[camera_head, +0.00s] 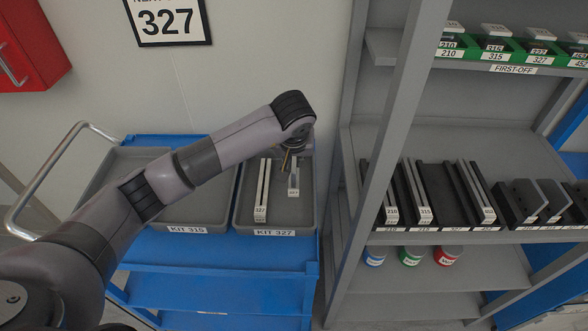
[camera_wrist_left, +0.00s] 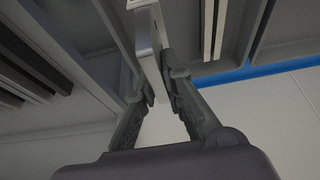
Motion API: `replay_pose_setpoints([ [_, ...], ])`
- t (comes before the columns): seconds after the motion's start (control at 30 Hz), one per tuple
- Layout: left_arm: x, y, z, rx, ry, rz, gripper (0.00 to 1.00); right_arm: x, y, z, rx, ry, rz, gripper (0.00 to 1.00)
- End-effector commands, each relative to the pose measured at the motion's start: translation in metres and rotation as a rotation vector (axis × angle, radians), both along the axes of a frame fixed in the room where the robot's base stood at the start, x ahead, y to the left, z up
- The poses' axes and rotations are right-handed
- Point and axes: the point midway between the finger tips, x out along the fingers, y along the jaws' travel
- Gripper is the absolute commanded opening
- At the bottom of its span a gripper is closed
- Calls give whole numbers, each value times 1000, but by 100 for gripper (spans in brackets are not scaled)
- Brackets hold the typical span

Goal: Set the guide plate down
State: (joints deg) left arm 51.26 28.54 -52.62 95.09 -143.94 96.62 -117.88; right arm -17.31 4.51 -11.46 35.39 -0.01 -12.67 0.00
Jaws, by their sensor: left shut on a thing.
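My left gripper (camera_head: 291,158) is over the right-hand part of the KIT 327 tray (camera_head: 275,230), mostly hidden under its own wrist in the head view. It is shut on a pale grey guide plate (camera_head: 294,182) with a white label at its near end. In the left wrist view, the fingers (camera_wrist_left: 160,88) pinch the plate (camera_wrist_left: 151,55) from both sides. I cannot tell whether the plate touches the tray floor. A pair of long pale rails (camera_head: 262,185) labelled 327 lies left of the plate, apart from it. My right gripper is not in view.
The KIT 315 tray (camera_head: 187,229) stands to the left on the same blue cart (camera_head: 220,255), partly behind my arm. A grey shelf rack (camera_head: 395,110) with upright plates, dark blocks and coloured cans stands close on the right. A 327 sign (camera_head: 168,20) hangs behind.

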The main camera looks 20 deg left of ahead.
Motion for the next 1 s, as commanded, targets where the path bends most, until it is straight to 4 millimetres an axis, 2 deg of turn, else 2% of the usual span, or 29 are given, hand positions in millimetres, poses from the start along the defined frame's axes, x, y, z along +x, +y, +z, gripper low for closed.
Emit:
replay_pose_setpoints([
  [0.07,1,-1,-7,-3,-1,1,0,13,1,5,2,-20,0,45],
  [0.17,1,0,-13,-2,-3,1,0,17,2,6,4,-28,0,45],
  [0.5,1,-1,-51,-2,-2,0,0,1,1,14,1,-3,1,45],
  [0.8,1,0,-54,-1,-3,-1,0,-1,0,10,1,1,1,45],
  [0.83,0,0,-55,-1,-1,0,10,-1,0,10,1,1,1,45],
  [1.0,0,0,-54,-1,-1,0,22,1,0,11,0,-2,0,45],
])
